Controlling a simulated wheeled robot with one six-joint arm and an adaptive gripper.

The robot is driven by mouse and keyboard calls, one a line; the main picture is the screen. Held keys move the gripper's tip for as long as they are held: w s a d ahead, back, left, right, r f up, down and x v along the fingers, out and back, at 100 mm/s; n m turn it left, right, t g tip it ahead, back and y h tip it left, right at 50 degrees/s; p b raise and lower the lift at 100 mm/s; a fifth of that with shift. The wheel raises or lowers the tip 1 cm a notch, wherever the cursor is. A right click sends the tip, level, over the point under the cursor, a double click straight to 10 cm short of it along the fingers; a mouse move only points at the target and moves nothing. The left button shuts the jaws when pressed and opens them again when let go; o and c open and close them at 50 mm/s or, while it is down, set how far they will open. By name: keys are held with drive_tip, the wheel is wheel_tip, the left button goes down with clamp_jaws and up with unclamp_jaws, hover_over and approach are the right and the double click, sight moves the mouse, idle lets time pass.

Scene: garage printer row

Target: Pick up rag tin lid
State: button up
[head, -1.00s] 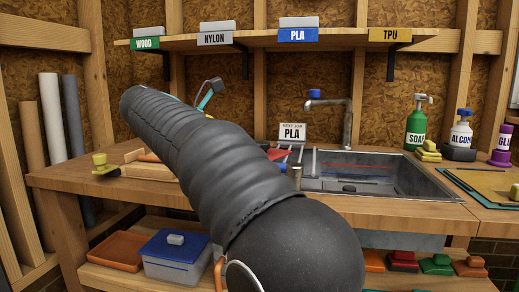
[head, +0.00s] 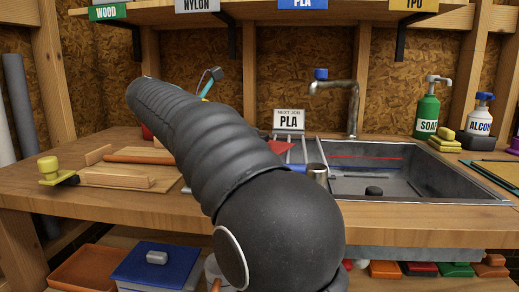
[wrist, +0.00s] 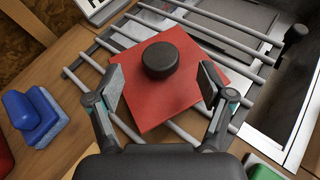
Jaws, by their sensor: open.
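A red square lid with a round black knob (wrist: 176,88), which I take as the rag tin lid, lies askew on a rack of grey metal bars (wrist: 240,47) in the wrist view. My gripper (wrist: 161,82) is open and empty above it. Its two fingers are spread to either side of the knob, over the red plate. I cannot tell the exact height of the fingertips above the plate.
The sink (head: 420,180) with its tap (head: 352,105) is right of the rack. A blue-handled sponge block (wrist: 32,115) sits left of the rack in the wrist view. A wooden tray (head: 120,178) lies on the bench at left.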

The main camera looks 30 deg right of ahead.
sight(260, 134)
drive_tip(key=x, duration=0.2)
drive_tip(key=b+x, duration=0.1)
drive_tip(key=x, duration=0.2)
drive_tip(key=shift+a+f, duration=0.1)
drive_tip(key=shift+f, duration=0.25)
drive_tip(key=shift+d+f, duration=0.2)
drive_tip(key=shift+d, duration=0.4)
drive_tip(key=shift+c, duration=0.2)
drive_tip(key=c, duration=1.3)
drive_tip(key=shift+o, duration=0.2)
